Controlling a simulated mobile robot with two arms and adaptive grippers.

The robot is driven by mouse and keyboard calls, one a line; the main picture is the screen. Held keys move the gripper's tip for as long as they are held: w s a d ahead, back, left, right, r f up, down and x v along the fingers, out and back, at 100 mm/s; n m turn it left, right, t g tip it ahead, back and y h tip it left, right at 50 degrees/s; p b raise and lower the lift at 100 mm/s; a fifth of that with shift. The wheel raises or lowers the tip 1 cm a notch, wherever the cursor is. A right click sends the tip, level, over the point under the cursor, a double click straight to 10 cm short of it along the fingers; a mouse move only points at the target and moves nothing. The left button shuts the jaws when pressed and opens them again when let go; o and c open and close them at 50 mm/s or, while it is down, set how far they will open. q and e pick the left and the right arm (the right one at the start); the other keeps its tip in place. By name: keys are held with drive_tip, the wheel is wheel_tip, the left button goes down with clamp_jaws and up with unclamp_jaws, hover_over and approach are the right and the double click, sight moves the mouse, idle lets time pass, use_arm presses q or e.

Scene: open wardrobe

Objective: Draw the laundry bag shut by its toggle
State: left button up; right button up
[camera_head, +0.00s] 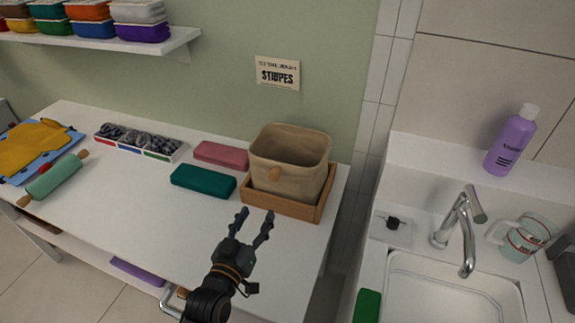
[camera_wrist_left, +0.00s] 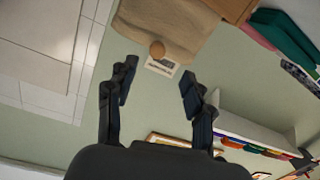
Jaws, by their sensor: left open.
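The laundry bag (camera_head: 290,158) is beige cloth, open at the top, and stands in a wooden tray (camera_head: 290,208) at the right end of the white table. Its brown toggle (camera_head: 274,173) hangs on the bag's front; it also shows in the left wrist view (camera_wrist_left: 157,49). My left gripper (camera_head: 258,214) is open and empty, in front of the tray and apart from the bag. In the left wrist view, the toggle appears beyond and between the spread fingers (camera_wrist_left: 158,90). My right gripper is not in view.
A teal case (camera_head: 203,182) and a pink case (camera_head: 221,155) lie left of the tray. A divided box (camera_head: 140,142), a rolling pin (camera_head: 54,177) and folded cloths (camera_head: 36,147) are farther left. A sink with a faucet (camera_head: 458,230) lies to the right.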

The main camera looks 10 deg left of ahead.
sight(273, 179)
use_arm(q)
drive_tip(key=w, duration=0.2)
drive_tip(key=w+r+p, duration=0.1)
drive_tip(key=w, duration=0.2)
drive_tip(key=w+d, duration=0.1)
drive_tip(key=w, duration=0.1)
drive_tip(key=shift+w+r+p, duration=0.2)
drive_tip(key=shift+w+p, duration=0.1)
drive_tip(key=w, duration=0.4)
drive_tip(key=shift+w+d+f+p, duration=0.15)
drive_tip(key=shift+w+d+p, duration=0.15)
drive_tip(key=shift+w+d, duration=0.1)
drive_tip(key=shift+w, duration=0.6)
drive_tip(key=shift+w+d+f, duration=0.1)
drive_tip(key=shift+w, duration=0.15)
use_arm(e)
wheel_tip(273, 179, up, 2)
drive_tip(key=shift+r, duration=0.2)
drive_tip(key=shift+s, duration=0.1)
use_arm(q)
drive_tip(key=shift+s, duration=0.1)
clamp_jaws()
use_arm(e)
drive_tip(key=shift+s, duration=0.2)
